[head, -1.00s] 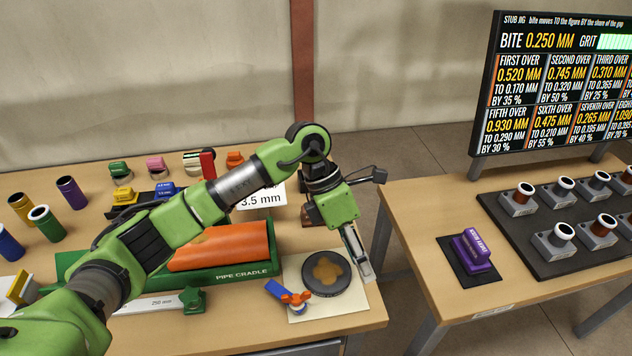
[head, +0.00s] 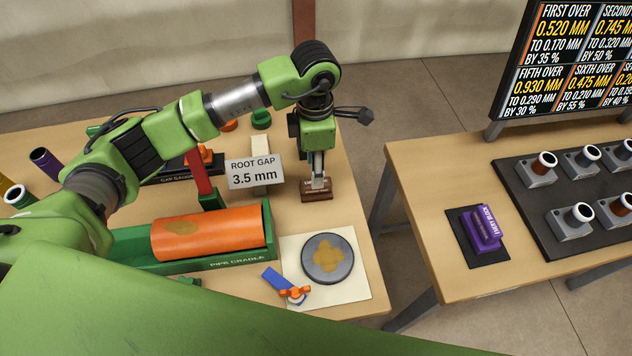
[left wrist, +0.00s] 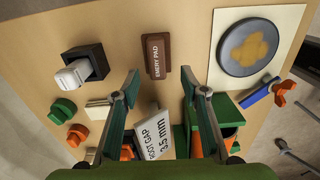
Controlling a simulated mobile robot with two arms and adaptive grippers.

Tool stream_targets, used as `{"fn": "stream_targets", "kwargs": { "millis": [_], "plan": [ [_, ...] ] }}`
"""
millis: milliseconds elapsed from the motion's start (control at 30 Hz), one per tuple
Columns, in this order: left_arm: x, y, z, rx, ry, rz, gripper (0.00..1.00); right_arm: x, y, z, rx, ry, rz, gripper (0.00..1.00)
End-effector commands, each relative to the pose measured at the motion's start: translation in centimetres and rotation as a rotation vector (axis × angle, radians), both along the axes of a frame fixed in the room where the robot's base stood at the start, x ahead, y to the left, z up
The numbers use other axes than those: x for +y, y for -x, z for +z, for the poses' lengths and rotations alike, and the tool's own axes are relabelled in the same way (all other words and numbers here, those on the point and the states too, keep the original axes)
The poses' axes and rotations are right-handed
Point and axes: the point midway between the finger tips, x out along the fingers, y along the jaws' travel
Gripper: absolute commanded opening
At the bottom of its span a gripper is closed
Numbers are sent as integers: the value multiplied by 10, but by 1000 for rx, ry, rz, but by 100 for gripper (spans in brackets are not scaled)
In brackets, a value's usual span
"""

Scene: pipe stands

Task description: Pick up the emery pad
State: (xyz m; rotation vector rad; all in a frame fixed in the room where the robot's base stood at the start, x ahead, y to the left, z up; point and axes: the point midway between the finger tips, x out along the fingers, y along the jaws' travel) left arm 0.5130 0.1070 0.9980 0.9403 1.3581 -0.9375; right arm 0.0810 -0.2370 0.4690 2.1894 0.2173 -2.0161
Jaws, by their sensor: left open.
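The emery pad (head: 316,194) is a small brown block with a white label, lying on the left table behind the round grey disc. In the left wrist view the emery pad (left wrist: 157,56) lies ahead of the fingertips, between their lines, its label readable. My left gripper (head: 318,182) points down at the pad and hides part of it in the head view. In the left wrist view my left gripper (left wrist: 161,84) is open, with nothing between its fingers. I cannot tell whether a fingertip touches the pad. My right gripper is not in view.
The root gap sign (head: 254,173) stands left of the pad. The grey disc (head: 328,258) with a tan patch lies on a pale sheet in front. The pipe cradle (head: 240,264) holds an orange pipe (head: 212,235). A purple block (head: 482,228) sits on the right table.

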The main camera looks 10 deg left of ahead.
Motion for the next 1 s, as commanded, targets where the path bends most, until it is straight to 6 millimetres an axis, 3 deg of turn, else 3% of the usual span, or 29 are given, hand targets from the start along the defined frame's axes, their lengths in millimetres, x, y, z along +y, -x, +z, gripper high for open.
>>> {"fn": "stream_targets", "kwargs": {
  "millis": [333,467,600,867,1000],
  "plan": [
    [0,0,-28,5,0,2,40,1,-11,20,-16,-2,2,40],
    [-1,-3,-47,6,-1,1,40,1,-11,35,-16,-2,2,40],
    [-1,-4,-65,2,1,1,40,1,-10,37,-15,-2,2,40],
    [-1,-5,-71,1,1,-1,40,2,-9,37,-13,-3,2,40],
    [-1,-5,-71,0,1,0,9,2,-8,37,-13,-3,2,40]
  ]
}}
